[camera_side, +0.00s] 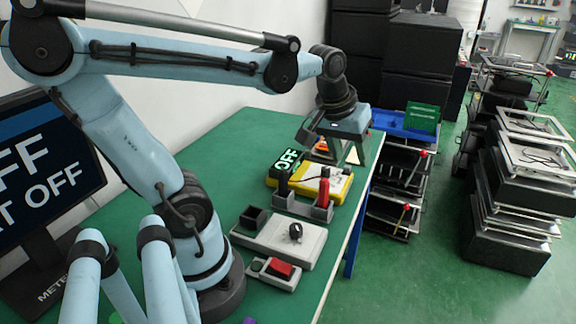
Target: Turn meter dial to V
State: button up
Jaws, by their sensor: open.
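The yellow meter (340,190) lies on the green table, with a white face and a raised display (287,160) reading OFF. A small dark shape on its face may be the dial (325,172); its pointing direction is too small to tell. My gripper (345,160) is open with its fingers pointing down, over or just behind the meter's far right part. I cannot tell whether it touches the meter. Nothing shows between the fingers.
A grey holder with a black handle (283,181) and a red handle (323,192) stands before the meter. A monitor (45,180) stands left. The table's right edge is close.

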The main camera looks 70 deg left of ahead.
aim_at(327, 170)
jog(key=w+a+n+g, duration=0.3)
jog(key=a+n+g, duration=0.1)
jog(key=a+n, duration=0.8)
jog(key=shift+m+h, duration=0.4)
jog(key=f, duration=0.8)
jog(key=a+f, duration=0.1)
jog(key=f, duration=0.3)
jog(key=shift+s+f, duration=0.2)
grip_shut()
